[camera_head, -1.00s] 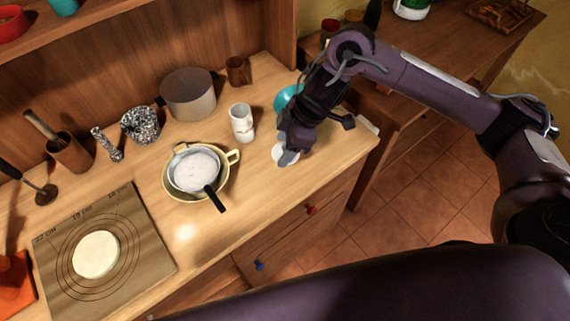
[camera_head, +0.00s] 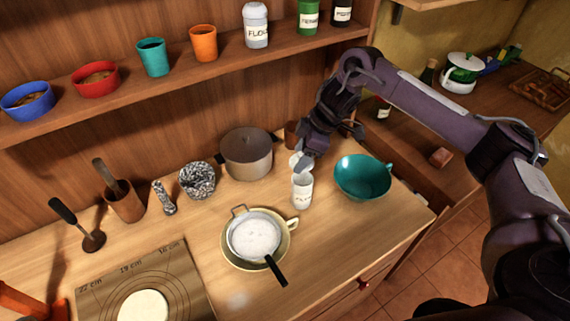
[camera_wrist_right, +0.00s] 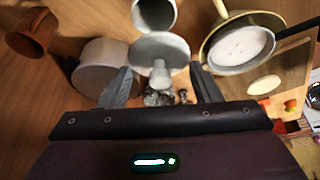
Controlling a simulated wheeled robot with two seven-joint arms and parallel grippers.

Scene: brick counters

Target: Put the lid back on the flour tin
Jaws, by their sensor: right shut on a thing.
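The flour tin (camera_head: 302,193) is a white cylinder with a label, upright on the wooden counter and open at the top. In the right wrist view the tin (camera_wrist_right: 155,12) shows its open mouth. My right gripper (camera_head: 303,163) is shut on the knob of the round white lid (camera_head: 296,158), held in the air just above and behind the tin's rim in the head view. In the wrist view the lid (camera_wrist_right: 158,50) is beside the tin's mouth, its knob between the fingers. The lid appears apart from the tin. My left gripper is not in view.
A sieve (camera_head: 253,236) over a cream bowl (camera_head: 286,247) stands front left of the tin, a teal bowl (camera_head: 362,177) right, a grey pot (camera_head: 247,152) behind. The shelf holds another container labelled flour (camera_head: 256,27). Bare counter (camera_head: 350,235) lies front right.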

